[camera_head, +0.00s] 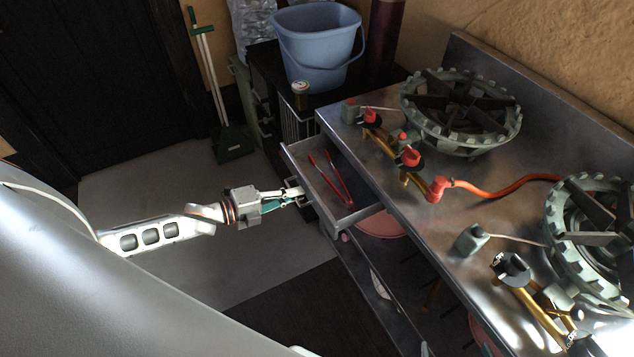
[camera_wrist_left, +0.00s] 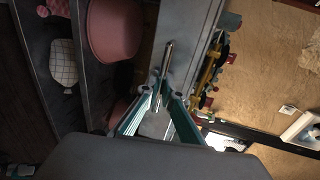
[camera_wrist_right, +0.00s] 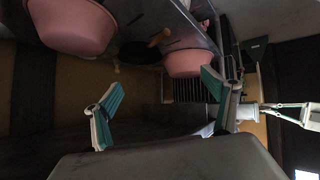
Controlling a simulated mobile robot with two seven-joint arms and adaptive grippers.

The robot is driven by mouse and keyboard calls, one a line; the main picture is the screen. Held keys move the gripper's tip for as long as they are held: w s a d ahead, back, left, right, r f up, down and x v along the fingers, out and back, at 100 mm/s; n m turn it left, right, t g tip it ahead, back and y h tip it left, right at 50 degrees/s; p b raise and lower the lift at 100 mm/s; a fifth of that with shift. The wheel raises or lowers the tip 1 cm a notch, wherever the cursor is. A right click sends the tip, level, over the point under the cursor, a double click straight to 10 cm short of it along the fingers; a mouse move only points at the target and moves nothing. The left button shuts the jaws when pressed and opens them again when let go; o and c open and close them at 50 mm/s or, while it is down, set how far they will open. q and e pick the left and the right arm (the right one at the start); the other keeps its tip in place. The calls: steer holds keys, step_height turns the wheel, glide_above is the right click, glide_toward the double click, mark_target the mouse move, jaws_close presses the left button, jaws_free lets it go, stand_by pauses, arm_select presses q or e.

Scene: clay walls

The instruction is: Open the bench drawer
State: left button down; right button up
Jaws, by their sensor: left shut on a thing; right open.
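The bench drawer (camera_head: 311,184) is pulled out from the front of the metal bench (camera_head: 385,183), its inside visible from above. Red tongs (camera_head: 331,180) lie in it. My left gripper (camera_head: 297,194) is at the drawer's front, shut on its handle. In the left wrist view the metal bar handle (camera_wrist_left: 168,62) runs down between the teal fingers; the grip itself is partly hidden. My right gripper (camera_wrist_right: 163,100) shows only in the right wrist view, open and empty, below bench height with pink basins beyond it.
Gas burners (camera_head: 461,112) and orange-red valves stand on the bench top. A pink basin (camera_head: 380,223) sits on the shelf beneath. A blue bucket (camera_head: 318,50) and a can (camera_head: 300,95) stand on a black cabinet behind. A dustpan (camera_head: 234,143) leans by the wall. Floor left of the drawer is clear.

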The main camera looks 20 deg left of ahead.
arm_select(q)
steer(key=f+p+v, duration=0.1)
steer(key=f+v, duration=0.1)
steer(key=v, duration=0.8)
steer(key=shift+s+a, duration=0.15)
steer(key=shift+a, duration=0.05)
steer(key=c, duration=2.5)
jaws_free()
steer(key=v, duration=1.2)
steer(key=shift+f, duration=0.1)
